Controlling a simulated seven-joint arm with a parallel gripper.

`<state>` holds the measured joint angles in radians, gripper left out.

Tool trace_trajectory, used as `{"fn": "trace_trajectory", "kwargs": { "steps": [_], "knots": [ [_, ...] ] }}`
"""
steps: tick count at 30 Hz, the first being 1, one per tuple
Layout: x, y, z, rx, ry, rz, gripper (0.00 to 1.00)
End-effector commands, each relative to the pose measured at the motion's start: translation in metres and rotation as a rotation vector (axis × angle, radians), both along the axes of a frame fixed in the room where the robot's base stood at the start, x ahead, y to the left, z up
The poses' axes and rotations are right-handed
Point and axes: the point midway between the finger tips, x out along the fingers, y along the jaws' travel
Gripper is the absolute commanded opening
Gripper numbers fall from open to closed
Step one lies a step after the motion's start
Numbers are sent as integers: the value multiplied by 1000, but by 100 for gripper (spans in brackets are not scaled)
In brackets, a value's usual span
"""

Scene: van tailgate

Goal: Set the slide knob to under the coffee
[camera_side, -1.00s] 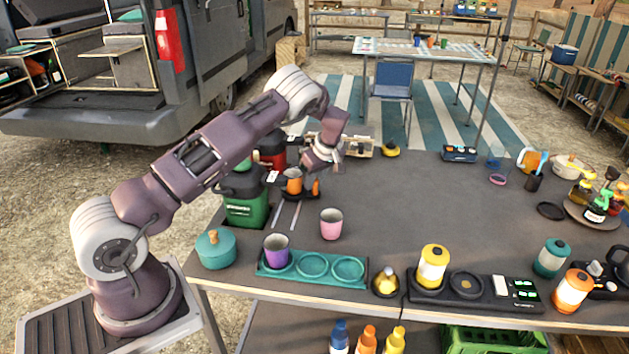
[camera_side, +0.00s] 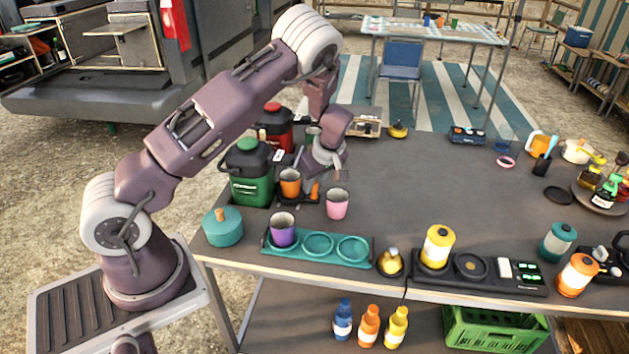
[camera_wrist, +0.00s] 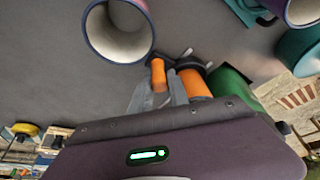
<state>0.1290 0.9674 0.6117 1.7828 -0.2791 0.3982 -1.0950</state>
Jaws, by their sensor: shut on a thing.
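The slide knob (camera_side: 314,190) is a small orange grip on a dark carriage beside an orange cup (camera_side: 290,182). The cup stands just right of the green jug (camera_side: 250,172). A red jug (camera_side: 275,127) stands behind it. I cannot read which jug holds coffee. My gripper (camera_side: 308,184) points down at the knob, and its fingers are partly hidden in the side view. In the wrist view the fingers (camera_wrist: 165,95) are closed at the orange knob (camera_wrist: 158,75), with the orange cup (camera_wrist: 195,83) and green jug (camera_wrist: 232,80) to its right.
A pink cup (camera_side: 337,203) stands close in front of the knob. A purple cup (camera_side: 282,230) sits in a teal tray (camera_side: 319,246) nearer the front edge. A teal pot (camera_side: 222,228) is at the left corner. The table's middle (camera_side: 430,180) is clear.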

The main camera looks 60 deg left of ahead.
Motion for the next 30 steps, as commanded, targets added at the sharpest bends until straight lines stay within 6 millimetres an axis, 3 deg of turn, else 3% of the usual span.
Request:
{"fn": "trace_trajectory", "kwargs": {
  "steps": [1,2,3,12,21,30],
  "knots": [
    [-3,-5,-1,-10,12,-2,0],
    [-3,-5,-1,-10,12,-2,23],
    [-3,-5,-1,-11,12,-2,30],
    [-2,-4,1,-7,9,-1,30],
    [-1,-26,53,-8,7,-3,30],
    [-2,-31,65,-8,10,-1,30]
  ]
}}
